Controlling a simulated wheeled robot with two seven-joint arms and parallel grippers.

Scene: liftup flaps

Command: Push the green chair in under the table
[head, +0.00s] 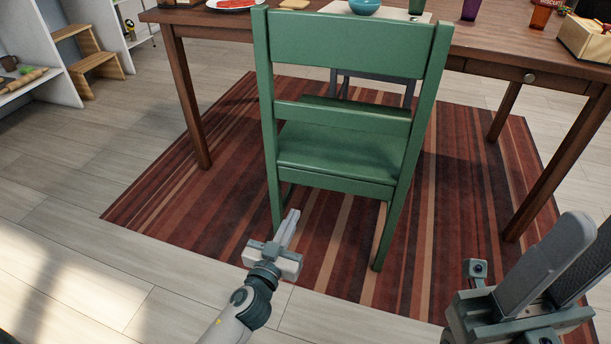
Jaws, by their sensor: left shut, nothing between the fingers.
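The green chair (343,150) stands upright on the striped rug with its back toward me. Its seat reaches in at the front edge of the wooden table (213,20), and the top of its backrest overlaps the tabletop in the picture. My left gripper (290,226) is shut and empty, low near the chair's left rear leg; I cannot tell whether it touches the leg. My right gripper (560,265) is large at the lower right, apart from the chair, with its fingers pointing up and a gap between them.
A striped red rug (462,190) lies under the table. Table legs stand left (188,100) and right (560,165) of the chair. A plate, a blue bowl (364,6), cups and a wooden box (588,38) are on top. A wooden step stool (92,65) and shelves stand left.

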